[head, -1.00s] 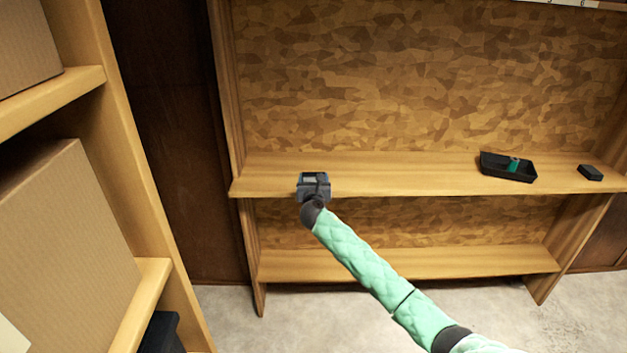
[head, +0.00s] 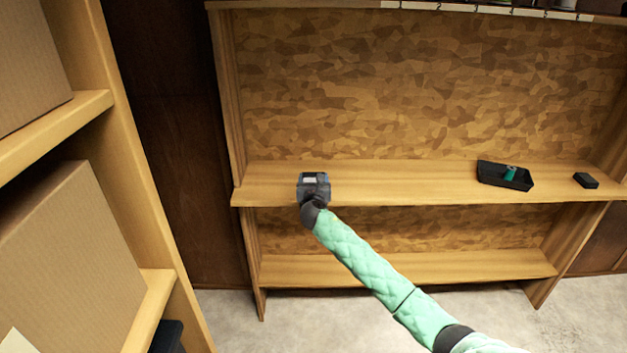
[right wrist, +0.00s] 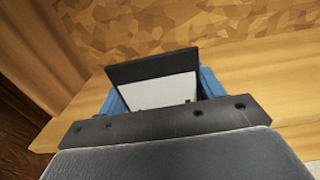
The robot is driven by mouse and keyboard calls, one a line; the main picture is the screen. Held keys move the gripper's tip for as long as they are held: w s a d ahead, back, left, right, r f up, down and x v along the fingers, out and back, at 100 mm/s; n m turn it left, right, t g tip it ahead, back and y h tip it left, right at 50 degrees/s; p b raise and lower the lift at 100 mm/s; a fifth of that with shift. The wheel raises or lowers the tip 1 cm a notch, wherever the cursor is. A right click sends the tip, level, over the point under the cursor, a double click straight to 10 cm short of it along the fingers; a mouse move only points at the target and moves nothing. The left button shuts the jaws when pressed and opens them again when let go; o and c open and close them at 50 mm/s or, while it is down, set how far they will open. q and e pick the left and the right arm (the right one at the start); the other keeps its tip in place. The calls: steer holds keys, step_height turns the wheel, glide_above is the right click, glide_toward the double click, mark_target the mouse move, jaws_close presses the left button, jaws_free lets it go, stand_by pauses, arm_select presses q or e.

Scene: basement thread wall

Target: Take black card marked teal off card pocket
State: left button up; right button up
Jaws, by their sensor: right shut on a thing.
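My right gripper (head: 313,183) is at the left end of the middle shelf, in front of its front edge in the head view. In the right wrist view its blue fingers (right wrist: 156,88) are shut on a flat black thing with a pale face (right wrist: 152,67), which I take for the black card. No teal mark shows on it from here. I cannot make out a card pocket around it. My left gripper is not in view.
The wooden middle shelf (head: 400,185) is clear between my gripper and a black tray (head: 490,178) holding a small teal thing (head: 510,173). A small black block (head: 585,180) lies farther right. A shelf unit with cardboard boxes (head: 70,270) stands close on the left.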

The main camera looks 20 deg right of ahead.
step_height(320, 180, up, 4)
steer(key=p, duration=0.3)
stand_by(0.5)
